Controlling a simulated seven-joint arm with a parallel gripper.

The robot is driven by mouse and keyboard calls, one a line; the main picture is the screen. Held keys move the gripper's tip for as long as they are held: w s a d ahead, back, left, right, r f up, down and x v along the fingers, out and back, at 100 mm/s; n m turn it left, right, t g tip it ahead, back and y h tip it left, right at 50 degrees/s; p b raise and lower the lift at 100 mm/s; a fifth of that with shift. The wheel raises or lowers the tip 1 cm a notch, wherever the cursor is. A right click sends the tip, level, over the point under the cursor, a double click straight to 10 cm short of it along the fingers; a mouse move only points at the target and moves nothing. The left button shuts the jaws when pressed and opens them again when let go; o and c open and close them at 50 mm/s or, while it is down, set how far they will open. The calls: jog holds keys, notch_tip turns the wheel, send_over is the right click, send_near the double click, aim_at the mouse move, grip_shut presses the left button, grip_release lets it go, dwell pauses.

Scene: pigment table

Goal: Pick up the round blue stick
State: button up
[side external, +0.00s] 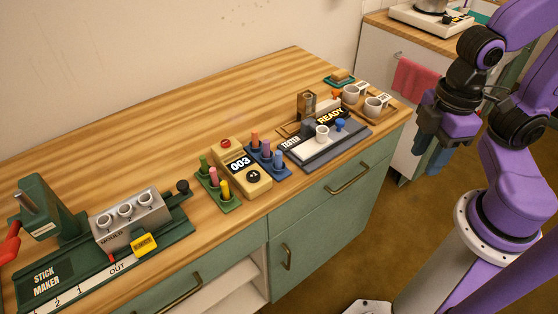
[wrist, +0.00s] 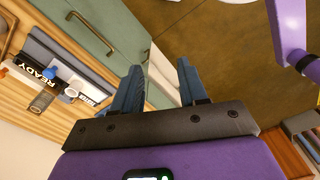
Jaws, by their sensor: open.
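A blue tray (side external: 270,172) on the counter holds an orange stick (side external: 255,141), a purple stick (side external: 266,149) and a blue stick (side external: 278,159), all upright. The blue stick's exact cross-section is too small to tell. My gripper (side external: 433,158) hangs to the right of the counter, well away from the tray, over the floor. In the wrist view its two blue fingers (wrist: 159,72) are apart with nothing between them. The sticks cannot be made out in the wrist view.
A counter box (side external: 240,180) marked 003 stands between the blue tray and a green tray (side external: 222,205) of sticks. The tester (side external: 325,146) with a blue knob (side external: 341,124) is to the right, cups (side external: 373,106) behind it. The stick maker (side external: 100,245) is at left.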

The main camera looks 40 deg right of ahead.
jog(key=shift+o, duration=0.5)
notch_tip(320, 180, up, 2)
jog(key=n, duration=0.3)
send_over(279, 152)
notch_tip(279, 152, down, 12)
jog(key=shift+w+d+r, duration=0.1)
jog(key=shift+d+r, duration=0.05)
jog(key=shift+r, duration=0.1)
jog(key=shift+f, duration=2.8)
grip_shut()
